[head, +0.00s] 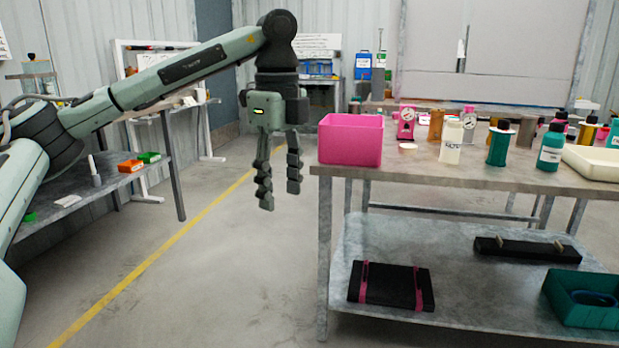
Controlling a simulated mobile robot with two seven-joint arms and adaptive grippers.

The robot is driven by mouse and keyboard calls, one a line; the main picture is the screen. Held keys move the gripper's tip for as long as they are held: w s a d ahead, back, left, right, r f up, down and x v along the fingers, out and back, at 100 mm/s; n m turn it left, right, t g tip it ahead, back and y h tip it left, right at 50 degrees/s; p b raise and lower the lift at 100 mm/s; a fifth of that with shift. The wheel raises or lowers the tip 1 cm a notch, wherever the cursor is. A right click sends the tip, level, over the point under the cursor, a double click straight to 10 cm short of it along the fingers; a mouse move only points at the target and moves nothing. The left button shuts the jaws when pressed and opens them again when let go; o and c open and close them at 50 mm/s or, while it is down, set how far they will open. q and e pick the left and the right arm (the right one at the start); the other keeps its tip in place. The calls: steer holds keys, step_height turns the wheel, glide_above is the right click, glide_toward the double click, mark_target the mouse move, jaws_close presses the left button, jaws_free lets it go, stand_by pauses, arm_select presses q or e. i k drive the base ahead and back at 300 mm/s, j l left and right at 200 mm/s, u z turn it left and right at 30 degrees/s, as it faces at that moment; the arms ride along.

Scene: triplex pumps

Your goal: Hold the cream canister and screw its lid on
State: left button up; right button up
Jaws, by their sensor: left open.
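The cream canister (451,141) stands upright on the grey metal table, in the middle of the cluster of containers. It has a white label with dark print on its front. A small flat cream disc (408,146), which looks like its lid, lies on the table left of the canister, near the pink box. My left gripper (279,178) hangs fingers down, open and empty, over the floor just left of the table's left edge. It is well apart from both the canister and the disc. My right gripper is out of view.
A pink box (350,140) stands at the table's left end, between my left gripper and the canister. A cream tray (592,164) sits at right. The table's front strip is clear.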

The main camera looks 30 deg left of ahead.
mark_target(454, 132)
steer(key=i+j+z, duration=0.45)
steer(key=i+j, duration=0.15)
steer(key=i+j+z, duration=0.25)
steer(key=j, duration=0.25)
steer(key=i+j+z, duration=0.2)
steer(key=j, duration=0.25)
steer(key=i+j, duration=0.2)
steer(key=j, duration=0.15)
steer(key=i+j+z, duration=0.15)
steer(key=i+j, duration=0.05)
steer(key=j, duration=0.1)
